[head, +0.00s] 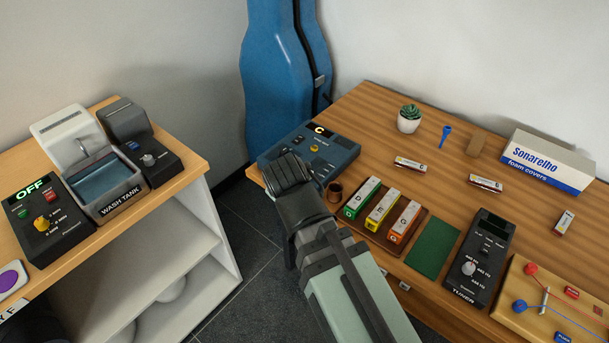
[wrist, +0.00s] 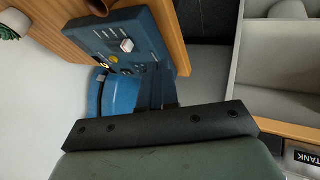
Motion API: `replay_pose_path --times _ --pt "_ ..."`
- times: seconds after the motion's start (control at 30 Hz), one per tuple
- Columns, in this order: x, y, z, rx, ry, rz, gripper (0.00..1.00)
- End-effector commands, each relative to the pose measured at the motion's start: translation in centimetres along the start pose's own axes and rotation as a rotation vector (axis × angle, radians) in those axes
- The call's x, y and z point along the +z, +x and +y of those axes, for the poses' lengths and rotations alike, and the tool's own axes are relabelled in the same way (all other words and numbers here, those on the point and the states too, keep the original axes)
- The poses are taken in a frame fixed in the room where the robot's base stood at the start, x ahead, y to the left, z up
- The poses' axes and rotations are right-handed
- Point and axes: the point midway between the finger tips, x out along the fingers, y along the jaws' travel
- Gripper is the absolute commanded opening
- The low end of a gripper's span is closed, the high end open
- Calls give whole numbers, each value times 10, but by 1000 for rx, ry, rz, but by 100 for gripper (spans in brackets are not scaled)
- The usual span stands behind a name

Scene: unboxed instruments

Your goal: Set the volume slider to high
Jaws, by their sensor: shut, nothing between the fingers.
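A blue console (head: 335,150) with a lit "C" display and a yellow knob (head: 314,149) stands at the left back corner of the wooden table. My gripper (head: 288,172) is over its near left part and hides some of its controls. I cannot read which control is the volume slider. My gripper (wrist: 163,85) is shut and empty there, near the console's edge; I cannot tell whether it touches.
A brown cup (head: 334,192) and a tray (head: 420,216) of colored boxes stand right of my gripper. A tuner (head: 480,258) is farther right. A blue instrument case (head: 281,75) stands behind the console. A wash tank (head: 107,185) is on the left counter.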

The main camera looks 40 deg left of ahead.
Motion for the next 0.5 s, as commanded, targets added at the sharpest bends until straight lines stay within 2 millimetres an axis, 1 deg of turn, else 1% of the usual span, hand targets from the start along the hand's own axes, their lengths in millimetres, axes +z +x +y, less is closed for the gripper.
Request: replay_pose_path --times 0.03,0.1,0.2,0.5 --pt "-2 -6 4 5 3 6 0" --pt "-3 -11 7 10 5 10 0" --pt "-4 -15 10 13 7 14 0" --pt "-5 -16 11 15 7 16 0"
